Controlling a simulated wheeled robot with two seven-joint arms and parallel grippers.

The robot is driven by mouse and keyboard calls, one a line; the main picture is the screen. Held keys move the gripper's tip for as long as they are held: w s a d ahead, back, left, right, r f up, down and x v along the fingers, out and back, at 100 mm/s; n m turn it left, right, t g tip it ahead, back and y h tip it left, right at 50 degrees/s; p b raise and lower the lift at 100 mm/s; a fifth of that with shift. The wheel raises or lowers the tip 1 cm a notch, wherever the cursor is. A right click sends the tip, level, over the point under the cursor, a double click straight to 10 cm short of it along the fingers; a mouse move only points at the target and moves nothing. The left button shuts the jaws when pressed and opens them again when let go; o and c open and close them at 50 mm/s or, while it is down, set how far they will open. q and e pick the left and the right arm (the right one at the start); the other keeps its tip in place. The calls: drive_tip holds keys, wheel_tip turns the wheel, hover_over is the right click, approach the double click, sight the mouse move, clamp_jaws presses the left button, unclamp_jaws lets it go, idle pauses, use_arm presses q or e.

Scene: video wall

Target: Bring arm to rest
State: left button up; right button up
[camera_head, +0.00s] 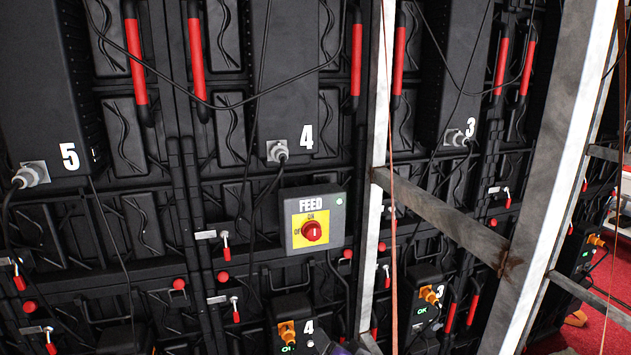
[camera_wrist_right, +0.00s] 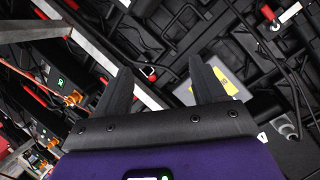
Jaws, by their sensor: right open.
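My right gripper (camera_wrist_right: 162,84) shows in the right wrist view with two dark fingers spread apart and nothing between them. In the head view only a small grey and purple part of it (camera_head: 338,347) shows at the bottom edge, below the FEED switch box (camera_head: 338,220). That grey box has a yellow plate and a red rotary knob (camera_head: 312,231), with a green light at its upper right. In the right wrist view, part of a box with a yellow plate (camera_wrist_right: 229,84) shows beyond the right finger. My left gripper is in neither view.
A black video wall back with cables and red handles (camera_head: 135,55) fills the view. A metal upright (camera_head: 372,150) and a slanted brace (camera_head: 440,215) stand right of the FEED box. Orange connectors (camera_head: 287,333) sit low on the wall. Red floor shows at far right.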

drive_tip(key=s+d+f+n+g+h+p, duration=0.1)
drive_tip(key=s+d+f+g, duration=0.2)
drive_tip(key=f, duration=0.8)
drive_tip(key=s+d+f+g+p, duration=0.15)
drive_tip(key=s+f+g, duration=0.25)
drive_tip(key=f, duration=0.7)
drive_tip(key=s+f+g+p, duration=0.1)
drive_tip(key=s+f+g, duration=0.2)
drive_tip(key=s+f, duration=0.3)
drive_tip(key=s+d+f+g+p, duration=0.1)
drive_tip(key=s+f+g, duration=0.2)
drive_tip(key=s, duration=0.9)
wheel_tip(320, 180, down, 3)
drive_tip(key=shift+s+f+n+y, duration=0.15)
drive_tip(key=shift+s+n+y, duration=0.1)
drive_tip(key=shift+n+y, duration=0.15)
drive_tip(key=shift+d, duration=0.1)
